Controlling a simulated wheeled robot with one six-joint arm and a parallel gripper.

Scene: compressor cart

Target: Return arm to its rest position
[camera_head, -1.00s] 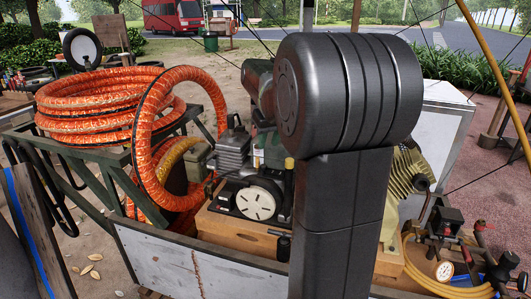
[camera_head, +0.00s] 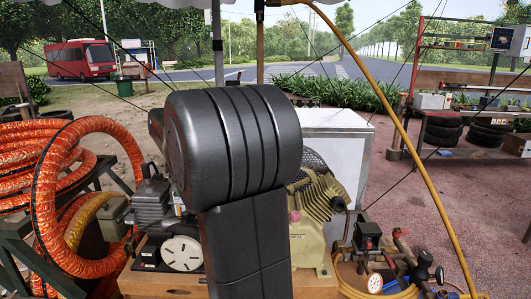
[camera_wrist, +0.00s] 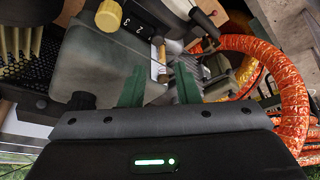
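My arm's dark links (camera_head: 245,240) stand in the middle of the head view, in front of the compressor cart. They hide part of the cart and its machines. My gripper (camera_wrist: 158,86) does not show in the head view. In the wrist view its two green fingers are spread apart with nothing between them. A grey machine body with a brass fitting (camera_wrist: 158,42) and a dark dial panel (camera_wrist: 138,25) shows beyond the fingers. I cannot tell the exact distance to it.
Orange hose coils (camera_head: 75,190) stand at the left. A black motor with a white wheel (camera_head: 182,253), a ribbed compressor head (camera_head: 318,195) and a pressure gauge (camera_head: 374,282) crowd the cart. A white cabinet (camera_head: 335,140) stands behind. Open paved ground (camera_head: 425,220) lies to the right.

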